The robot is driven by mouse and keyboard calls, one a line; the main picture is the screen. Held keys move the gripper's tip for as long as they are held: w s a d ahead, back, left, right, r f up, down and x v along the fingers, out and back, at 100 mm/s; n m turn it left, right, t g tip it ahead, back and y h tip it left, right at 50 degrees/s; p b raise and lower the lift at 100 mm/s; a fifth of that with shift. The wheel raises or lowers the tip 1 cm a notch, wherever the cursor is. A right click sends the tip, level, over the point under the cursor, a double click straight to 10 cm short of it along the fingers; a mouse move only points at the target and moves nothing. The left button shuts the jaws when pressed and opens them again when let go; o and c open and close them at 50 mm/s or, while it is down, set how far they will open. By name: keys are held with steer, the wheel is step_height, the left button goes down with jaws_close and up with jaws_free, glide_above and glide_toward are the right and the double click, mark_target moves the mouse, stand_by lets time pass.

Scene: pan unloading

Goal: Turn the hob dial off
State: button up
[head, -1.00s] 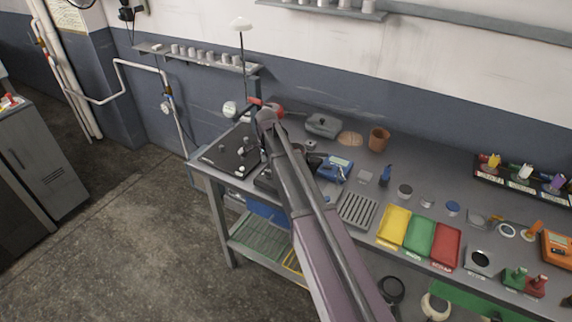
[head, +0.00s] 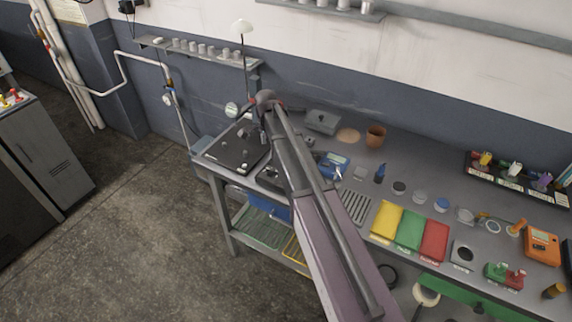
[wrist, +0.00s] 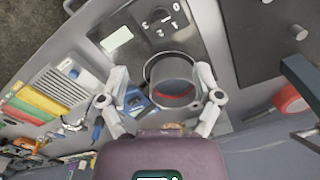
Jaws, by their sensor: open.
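The hob (wrist: 122,38) is a pale metal plate in the wrist view, with white number marks around a dark dial (wrist: 160,19) near the upper edge. The dial's exact setting is too small to read. A round dark pot (wrist: 172,72) with something red inside stands below the dial in the picture. My gripper (wrist: 162,80) is open, with one finger on each side of the pot in the picture; I cannot tell whether they touch it. In the head view the hob (head: 268,178) is partly behind my arm, and my fingertips are hidden.
A black board (head: 238,148) with knobs lies left of the hob. A grey lidded box (head: 322,122), a terracotta pot (head: 376,137) and yellow (head: 387,220), green and red trays stand on the bench.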

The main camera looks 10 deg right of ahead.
steer(key=s+d+b, duration=0.1)
steer(key=s+d, duration=0.3)
steer(key=s, duration=0.8)
steer(key=shift+f, duration=0.4)
steer(key=shift+s, duration=0.1)
stand_by(0.4)
steer(key=s+d+f+n+b, duration=0.1)
steer(key=s+n+b, duration=0.1)
steer(key=s+n, duration=0.4)
steer(key=s+d+f+n+b, duration=0.2)
steer(key=s+n, duration=0.5)
steer(key=shift+s+d+f+n, duration=0.15)
steer(key=shift+s+f+n, duration=0.15)
steer(key=shift+s, duration=0.1)
stand_by(0.9)
